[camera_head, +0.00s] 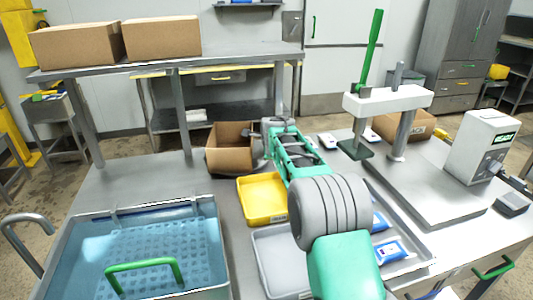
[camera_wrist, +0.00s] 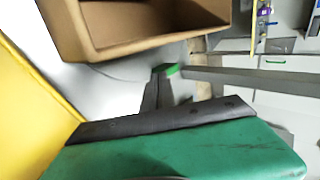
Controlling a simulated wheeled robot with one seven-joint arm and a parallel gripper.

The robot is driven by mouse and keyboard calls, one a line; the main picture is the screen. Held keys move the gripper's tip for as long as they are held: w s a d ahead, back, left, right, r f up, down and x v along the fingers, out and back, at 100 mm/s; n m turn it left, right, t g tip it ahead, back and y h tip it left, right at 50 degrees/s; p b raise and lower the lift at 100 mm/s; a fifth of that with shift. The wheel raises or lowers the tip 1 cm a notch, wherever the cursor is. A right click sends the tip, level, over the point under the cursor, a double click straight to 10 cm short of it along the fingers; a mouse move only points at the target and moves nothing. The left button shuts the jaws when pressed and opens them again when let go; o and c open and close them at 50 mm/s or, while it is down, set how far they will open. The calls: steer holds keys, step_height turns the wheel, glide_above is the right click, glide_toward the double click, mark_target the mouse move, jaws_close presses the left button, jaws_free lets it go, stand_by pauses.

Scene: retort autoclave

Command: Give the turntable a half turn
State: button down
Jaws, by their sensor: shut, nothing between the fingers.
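An open brown cardboard box (camera_head: 229,134) stands on the bench near its back edge. In the wrist view the box (camera_wrist: 150,42) fills the upper middle, its open side facing me. My gripper (camera_head: 259,150) is at the right side of the box, partly hidden by my own arm. In the wrist view my gripper (camera_wrist: 160,78) is shut and empty, just below the box; contact cannot be told.
A yellow tray (camera_head: 262,198) and a grey tray (camera_head: 277,264) lie in front of the box. A water-filled basin (camera_head: 140,250) is at the left. A press with a green lever (camera_head: 388,101) and a scale-like unit (camera_head: 482,147) stand right. A shelf (camera_head: 165,64) rises behind.

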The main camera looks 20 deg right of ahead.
steer(key=shift+w+d, duration=0.25)
steer(key=shift+w+d+n+p, duration=0.2)
steer(key=shift+w+n+p, duration=0.1)
steer(key=shift+w, duration=0.45)
